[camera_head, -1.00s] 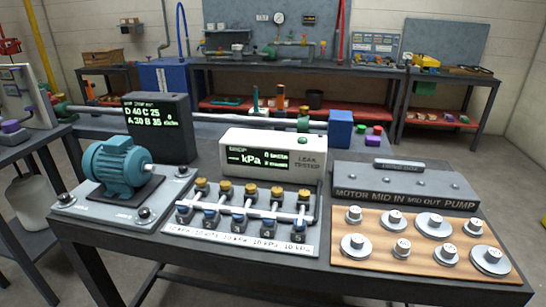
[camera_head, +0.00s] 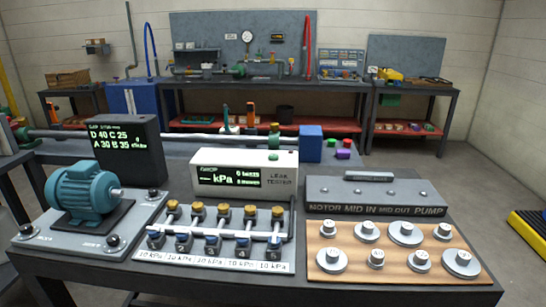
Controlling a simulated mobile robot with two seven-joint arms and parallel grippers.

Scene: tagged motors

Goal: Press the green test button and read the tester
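Neither of my grippers shows in the head view.
A teal motor (camera_head: 84,191) stands on a grey plate at the left, before a black display (camera_head: 125,151). A wooden board (camera_head: 398,266) with several metal discs and a grey rack (camera_head: 375,197) marked "MOTOR MID IN MID OUT PUMP" are at the right. A blue block (camera_head: 311,144) stands behind.

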